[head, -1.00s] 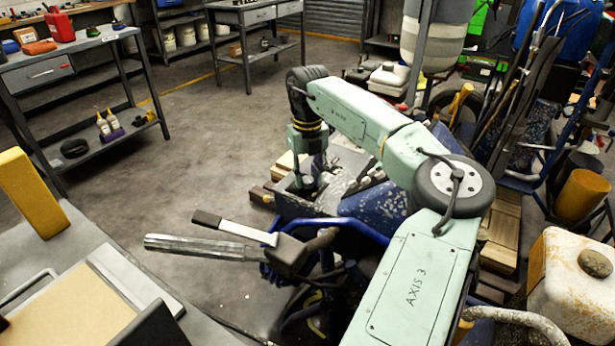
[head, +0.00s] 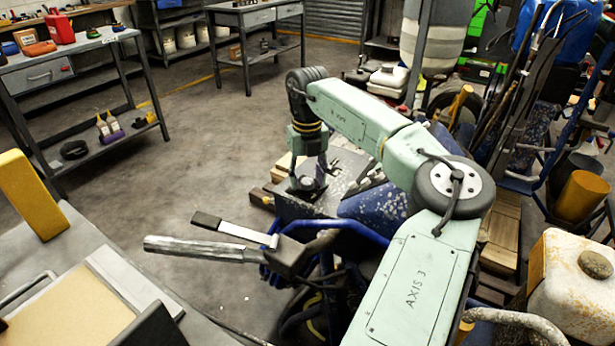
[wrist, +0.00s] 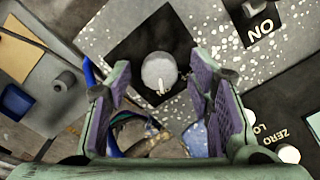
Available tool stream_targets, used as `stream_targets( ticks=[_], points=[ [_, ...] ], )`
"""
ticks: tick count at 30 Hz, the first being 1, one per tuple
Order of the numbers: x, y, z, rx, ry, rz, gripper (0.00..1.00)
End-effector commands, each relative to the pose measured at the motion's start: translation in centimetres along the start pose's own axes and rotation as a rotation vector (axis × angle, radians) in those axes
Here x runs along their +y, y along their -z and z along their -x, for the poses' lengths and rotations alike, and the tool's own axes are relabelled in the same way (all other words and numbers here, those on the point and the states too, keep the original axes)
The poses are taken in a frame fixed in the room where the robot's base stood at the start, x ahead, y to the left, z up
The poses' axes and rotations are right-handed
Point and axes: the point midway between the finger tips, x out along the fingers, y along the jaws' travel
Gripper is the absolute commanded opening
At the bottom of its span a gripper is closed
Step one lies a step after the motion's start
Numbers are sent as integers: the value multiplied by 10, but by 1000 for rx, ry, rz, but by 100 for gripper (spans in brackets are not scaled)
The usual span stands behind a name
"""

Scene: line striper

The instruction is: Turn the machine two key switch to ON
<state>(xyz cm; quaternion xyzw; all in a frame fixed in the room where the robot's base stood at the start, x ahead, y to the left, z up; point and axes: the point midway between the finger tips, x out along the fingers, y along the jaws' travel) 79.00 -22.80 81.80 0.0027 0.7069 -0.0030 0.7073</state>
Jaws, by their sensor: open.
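In the wrist view, a round pale grey knob (wrist: 159,72) with a small light mark on its lower edge sits on a black square plate on the speckled panel. An upside-down "ON" label (wrist: 260,33) is on another black plate to its upper right. I cannot tell which of these is the machine two key switch. My gripper (wrist: 160,66) is open, with purple-padded fingers on either side of the grey knob and gaps showing on both sides. In the head view my gripper (head: 312,176) is over the grey top of the blue speckled machine (head: 375,208), mostly too small to make out.
A white knob (wrist: 288,153) by a partly cut "ZERO" label is at lower right in the wrist view. A metal-handled lever (head: 205,247) juts left from the machine's near side. A spattered white tank (head: 565,275) stands right.

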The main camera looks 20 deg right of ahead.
Motion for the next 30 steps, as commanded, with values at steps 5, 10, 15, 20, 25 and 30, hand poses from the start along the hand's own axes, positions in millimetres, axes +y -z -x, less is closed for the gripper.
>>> stream_targets(
  ticks=[5, 10, 15, 20, 25, 30],
  points=[
    [0, 0, 0, 0, 0, 1, 48],
    [0, 0, 11, -1, 1, 0, 48],
    [0, -1, 43, -3, 2, -1, 48],
    [0, 0, 78, -3, 2, 0, 48],
    [0, 0, 106, -1, 0, 0, 48],
    [0, 0, 119, 0, 1, 0, 48]
  ],
)
